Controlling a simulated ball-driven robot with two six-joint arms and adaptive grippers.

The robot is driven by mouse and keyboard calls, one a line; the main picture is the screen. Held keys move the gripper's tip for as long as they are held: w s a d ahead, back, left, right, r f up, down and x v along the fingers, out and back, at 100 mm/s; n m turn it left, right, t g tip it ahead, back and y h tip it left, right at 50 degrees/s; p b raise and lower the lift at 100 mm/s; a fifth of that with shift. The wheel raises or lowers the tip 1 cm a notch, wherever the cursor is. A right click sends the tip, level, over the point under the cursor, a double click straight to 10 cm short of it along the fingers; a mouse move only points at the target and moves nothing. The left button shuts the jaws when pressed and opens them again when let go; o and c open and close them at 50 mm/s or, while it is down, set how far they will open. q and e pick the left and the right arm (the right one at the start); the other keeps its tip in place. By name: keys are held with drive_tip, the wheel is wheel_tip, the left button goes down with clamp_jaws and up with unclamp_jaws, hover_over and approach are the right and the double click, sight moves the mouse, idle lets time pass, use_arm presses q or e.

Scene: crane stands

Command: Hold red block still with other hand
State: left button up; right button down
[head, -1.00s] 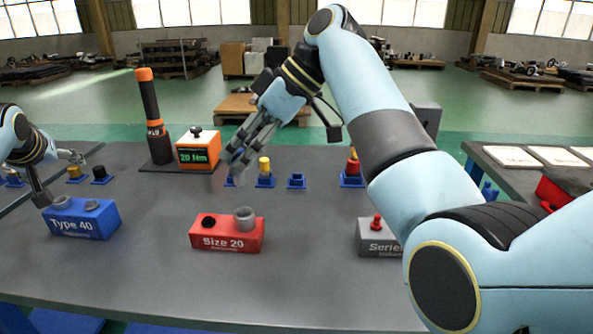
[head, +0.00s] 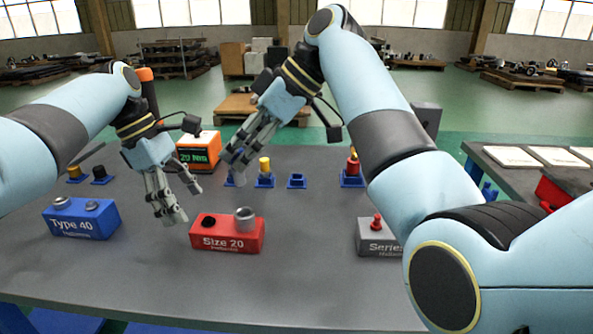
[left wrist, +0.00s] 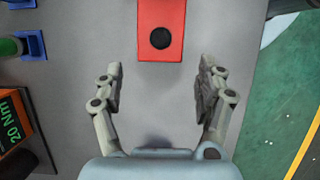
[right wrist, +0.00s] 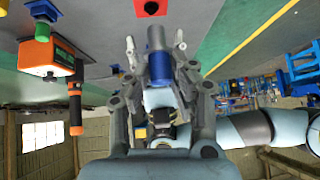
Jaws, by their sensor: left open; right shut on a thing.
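The red block (head: 227,235), marked "Size 20", sits on the grey table in the middle of the head view. It has a dark hole on its left and a grey ring on its right. My left gripper (head: 172,218) is open, beside the block's left end and apart from it. In the left wrist view the block (left wrist: 161,48) lies just beyond the open fingertips (left wrist: 160,72), its dark hole facing up. My right gripper (head: 232,166) is above the back of the table, shut on a grey and blue cylinder (right wrist: 160,65), seen in the right wrist view.
A blue "Type 40" block (head: 82,220) stands at left, and a grey "Series" block (head: 376,237) at right. Blue holders (head: 297,180) line the back, near an orange torque display box (head: 199,150). The table front is clear.

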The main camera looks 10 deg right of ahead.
sight(198, 222)
use_arm(q)
drive_tip(key=x, duration=0.6)
drive_tip(key=shift+d+f, duration=0.15)
drive_tip(key=shift+f, duration=0.1)
drive_tip(key=c, duration=1.2)
drive_tip(key=shift+c, duration=0.2)
